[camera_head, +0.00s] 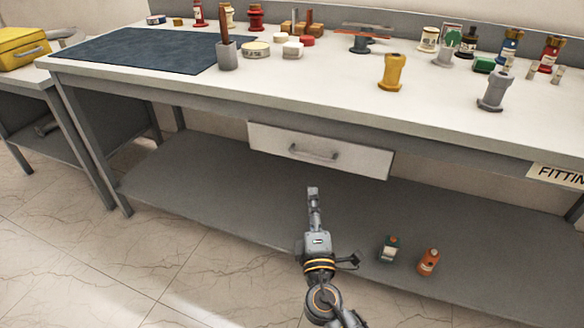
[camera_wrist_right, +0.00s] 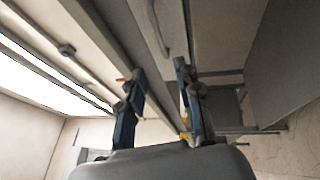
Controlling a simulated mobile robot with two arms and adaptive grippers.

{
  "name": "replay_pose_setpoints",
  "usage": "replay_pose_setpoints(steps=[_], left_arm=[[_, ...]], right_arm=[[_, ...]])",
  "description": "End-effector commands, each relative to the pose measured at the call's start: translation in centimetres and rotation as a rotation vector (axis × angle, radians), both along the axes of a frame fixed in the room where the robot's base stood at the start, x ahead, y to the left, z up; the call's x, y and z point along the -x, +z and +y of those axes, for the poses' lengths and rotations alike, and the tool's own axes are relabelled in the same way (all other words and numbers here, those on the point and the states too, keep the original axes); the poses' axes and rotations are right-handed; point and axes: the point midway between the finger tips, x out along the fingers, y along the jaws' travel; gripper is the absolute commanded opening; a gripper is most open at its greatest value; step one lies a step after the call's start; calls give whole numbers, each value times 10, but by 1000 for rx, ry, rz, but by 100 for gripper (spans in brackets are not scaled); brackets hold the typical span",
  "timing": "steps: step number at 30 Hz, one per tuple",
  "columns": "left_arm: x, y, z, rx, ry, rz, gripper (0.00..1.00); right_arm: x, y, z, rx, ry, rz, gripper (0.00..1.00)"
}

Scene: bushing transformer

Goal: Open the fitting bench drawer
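The fitting bench drawer (camera_head: 348,161) is a white front panel under the tabletop, with a grey bar handle (camera_head: 313,154). It looks shut, with no open interior visible. My right gripper (camera_head: 313,190) is just below and in front of the handle in the head view, apart from it. In the right wrist view my right gripper (camera_wrist_right: 160,72) has its two dark fingers spread with nothing between them. A curved bar, seemingly the handle, shows beyond the fingertips there. My left gripper is not in view.
The white bench top (camera_head: 320,85) carries bushings, bottles, a cup and a dark mat (camera_head: 145,52). A grey lower shelf (camera_head: 200,180) holds a green bottle (camera_head: 390,248) and an orange bottle (camera_head: 428,262). A yellow case (camera_head: 22,48) stands at left. Floor in front is clear.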

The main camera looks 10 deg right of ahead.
Motion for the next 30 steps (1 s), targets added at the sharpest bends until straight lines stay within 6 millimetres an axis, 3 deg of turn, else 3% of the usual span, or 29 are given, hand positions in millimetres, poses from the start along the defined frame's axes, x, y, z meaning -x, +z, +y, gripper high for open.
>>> replay_pose_setpoints(steps=[18,24,30], left_arm=[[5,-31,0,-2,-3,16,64],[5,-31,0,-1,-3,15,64],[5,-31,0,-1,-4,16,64]], right_arm=[[-111,20,-22,-2,0,3,34],[-127,22,-25,-3,1,4,34],[-129,22,-25,-2,2,4,34]])
